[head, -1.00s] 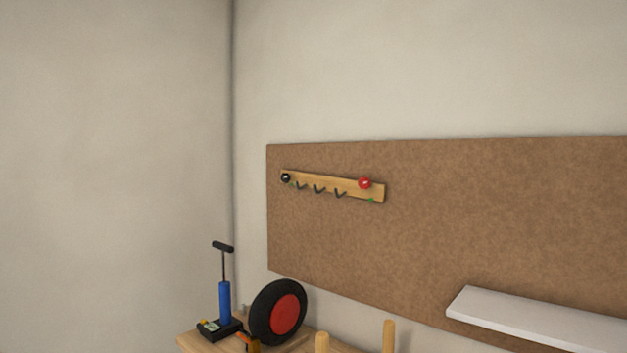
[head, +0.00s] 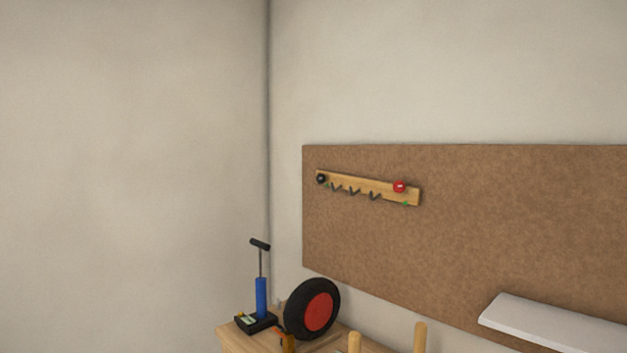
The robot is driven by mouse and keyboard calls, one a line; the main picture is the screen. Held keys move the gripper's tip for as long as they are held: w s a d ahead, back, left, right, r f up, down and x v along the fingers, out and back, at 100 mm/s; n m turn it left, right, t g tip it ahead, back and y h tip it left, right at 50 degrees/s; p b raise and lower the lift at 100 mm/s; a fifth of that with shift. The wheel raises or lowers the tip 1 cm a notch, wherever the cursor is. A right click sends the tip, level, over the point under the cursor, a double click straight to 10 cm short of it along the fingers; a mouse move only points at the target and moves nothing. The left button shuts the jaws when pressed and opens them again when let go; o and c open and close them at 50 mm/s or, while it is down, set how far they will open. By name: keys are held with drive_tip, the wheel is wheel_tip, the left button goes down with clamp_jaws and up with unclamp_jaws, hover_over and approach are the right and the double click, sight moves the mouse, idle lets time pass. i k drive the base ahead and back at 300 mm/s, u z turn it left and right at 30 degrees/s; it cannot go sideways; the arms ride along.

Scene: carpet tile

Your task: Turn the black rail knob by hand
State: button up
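The black rail knob (head: 321,179) is a small round knob at the left end of a wooden rail (head: 378,187). The rail is fixed to a brown board on the wall and slopes down to the right in the picture. A red knob (head: 399,186) sits near the rail's right end. Several dark hooks (head: 354,191) stick out along the rail between the knobs. My gripper is not in the head view.
Below the board, a wooden bench (head: 237,341) carries a blue hand pump (head: 261,297) and a black wheel with a red hub (head: 318,312). Wooden pegs (head: 420,338) stand to the right. A white shelf (head: 553,323) juts out at lower right. The left wall is bare.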

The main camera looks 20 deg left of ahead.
sight(320, 178)
drive_tip(key=u, duration=2)
drive_tip(key=i, duration=3.15)
drive_tip(key=z, duration=3.15)
